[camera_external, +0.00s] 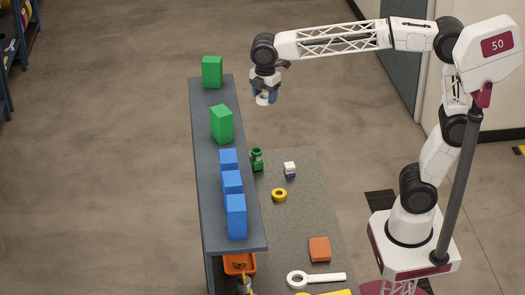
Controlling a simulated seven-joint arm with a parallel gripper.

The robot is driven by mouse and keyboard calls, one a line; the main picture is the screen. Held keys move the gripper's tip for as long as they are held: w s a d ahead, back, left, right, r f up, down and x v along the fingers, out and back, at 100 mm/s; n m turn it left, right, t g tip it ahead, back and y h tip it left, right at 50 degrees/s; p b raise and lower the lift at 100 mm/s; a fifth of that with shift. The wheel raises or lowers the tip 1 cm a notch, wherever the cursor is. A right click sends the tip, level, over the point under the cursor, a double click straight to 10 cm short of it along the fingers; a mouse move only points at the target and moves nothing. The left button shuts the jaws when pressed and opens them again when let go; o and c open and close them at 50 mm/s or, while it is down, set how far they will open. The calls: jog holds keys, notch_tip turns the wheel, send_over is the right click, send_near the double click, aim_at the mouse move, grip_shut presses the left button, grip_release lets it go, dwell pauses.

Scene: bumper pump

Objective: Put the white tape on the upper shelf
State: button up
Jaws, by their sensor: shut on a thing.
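The white tape (264,99) is a small white roll, held at the fingertips of my gripper (265,92). My gripper points down and is shut on it, in the air near the right side of the shelf's far end. The upper shelf (208,175) is a long narrow grey board running from the far end toward the front. The tape looks apart from the shelf; its exact height against the board is hard to tell.
On the shelf stand green blocks (221,124), one more at the far end (212,72), and several blue blocks (236,217) nearer the front. Below on the table (300,190) lie a green can (257,159), a small white-blue box (290,170), yellow tape (279,195) and an orange block (320,249).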

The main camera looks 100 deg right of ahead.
jog(key=shift+s+d+r, duration=0.1)
jog(key=shift+d+r, duration=0.7)
jog(key=shift+r, duration=0.15)
send_over(219, 103)
jog(key=shift+a+f, duration=0.15)
jog(key=shift+f, duration=0.6)
jog(key=shift+f, duration=1.75)
jog(key=shift+f, duration=0.1)
